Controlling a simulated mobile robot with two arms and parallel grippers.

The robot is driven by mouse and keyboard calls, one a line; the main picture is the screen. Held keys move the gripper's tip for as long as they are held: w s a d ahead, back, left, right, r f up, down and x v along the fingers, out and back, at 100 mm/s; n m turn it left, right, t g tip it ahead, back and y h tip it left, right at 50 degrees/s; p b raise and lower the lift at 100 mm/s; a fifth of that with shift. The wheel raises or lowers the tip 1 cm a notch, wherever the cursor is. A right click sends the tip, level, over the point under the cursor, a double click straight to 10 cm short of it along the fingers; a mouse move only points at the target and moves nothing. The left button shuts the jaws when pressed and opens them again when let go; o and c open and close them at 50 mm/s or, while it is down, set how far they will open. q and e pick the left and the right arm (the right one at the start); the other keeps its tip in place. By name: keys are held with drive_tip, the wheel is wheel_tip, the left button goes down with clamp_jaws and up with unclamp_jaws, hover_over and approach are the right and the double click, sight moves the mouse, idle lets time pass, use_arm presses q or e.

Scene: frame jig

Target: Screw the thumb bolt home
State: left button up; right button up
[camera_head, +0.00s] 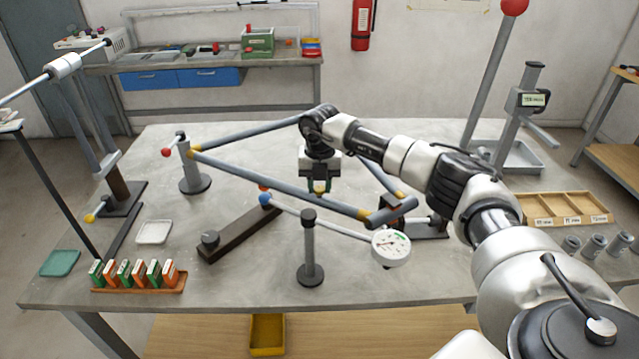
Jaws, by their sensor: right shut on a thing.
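My right arm reaches in from the right, and its right gripper (320,187) points down over the middle of the tube frame. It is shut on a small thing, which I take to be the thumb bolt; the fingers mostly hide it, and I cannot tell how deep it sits. The grey tube frame (275,187) has yellow-banded ends and spans from a post (191,170) at the left to a corner joint (388,212) at the right. My left gripper is not in view.
A dial gauge (391,248) and a short post (310,250) stand in front of the frame. A dark bar (238,235) lies beside them. A rack of coloured blocks (138,278) is front left. A wooden tray (565,207) is at the right. The front middle is fairly clear.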

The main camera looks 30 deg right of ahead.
sight(320, 188)
drive_tip(key=shift+w+d+r, duration=0.1)
drive_tip(key=shift+r, duration=0.15)
drive_tip(key=o, duration=0.9)
drive_tip(key=shift+f, duration=0.15)
drive_tip(key=shift+o, duration=0.2)
wheel_tip(320, 188, up, 11)
drive_tip(key=b, duration=0.2)
drive_tip(key=shift+f, duration=0.1)
